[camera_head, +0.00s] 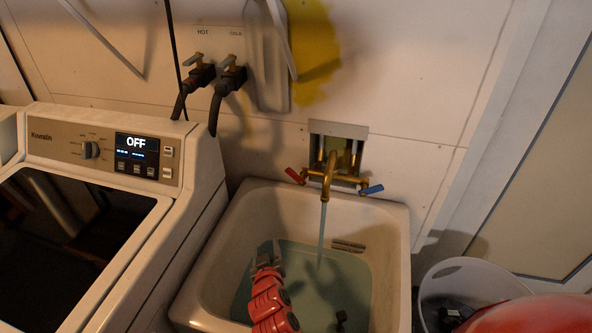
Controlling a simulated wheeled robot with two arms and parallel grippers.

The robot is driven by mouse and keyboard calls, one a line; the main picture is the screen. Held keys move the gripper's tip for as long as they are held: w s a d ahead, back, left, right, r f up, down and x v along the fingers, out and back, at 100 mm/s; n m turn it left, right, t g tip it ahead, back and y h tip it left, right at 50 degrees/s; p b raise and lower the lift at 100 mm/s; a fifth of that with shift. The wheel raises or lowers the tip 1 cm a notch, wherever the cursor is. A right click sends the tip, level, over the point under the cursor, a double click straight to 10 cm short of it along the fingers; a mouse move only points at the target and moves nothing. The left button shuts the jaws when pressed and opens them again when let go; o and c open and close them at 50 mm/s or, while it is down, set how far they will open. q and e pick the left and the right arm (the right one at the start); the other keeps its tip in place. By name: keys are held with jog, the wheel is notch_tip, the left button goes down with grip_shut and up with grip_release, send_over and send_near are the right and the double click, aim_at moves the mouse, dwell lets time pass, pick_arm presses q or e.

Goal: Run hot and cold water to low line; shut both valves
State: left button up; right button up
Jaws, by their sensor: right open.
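The brass faucet (329,172) is on the wall above the white utility sink (391,225). Its red valve handle (295,176) is on the left and its blue valve handle (371,190) is on the right. A stream of water (321,235) falls from the spout into the pooled water (300,262) in the basin. My right gripper (266,250) is open and empty over the left part of the basin, below and left of the faucet, apart from both handles. No low line can be made out. My left gripper is not in view.
A slotted plate (348,246) is on the basin's back wall. Small dark shapes (341,318) show low in the basin. A washer (100,150) reading OFF stands left; hose valves (216,72) are on the wall above. A white tub (465,272) stands right.

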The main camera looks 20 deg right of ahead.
notch_tip(320, 180, up, 3)
jog(key=w+d+n+h, duration=0.1)
jog(key=w+h, duration=0.1)
jog(key=h, duration=0.1)
jog(key=t+h, duration=0.2)
jog(key=h, duration=0.2)
send_near(291, 174)
jog(key=p+x, duration=0.2)
jog(key=x, duration=0.9)
jog(key=shift+w+d, duration=0.3)
jog(key=shift+x, duration=0.9)
jog(key=shift+f, duration=0.1)
grip_shut()
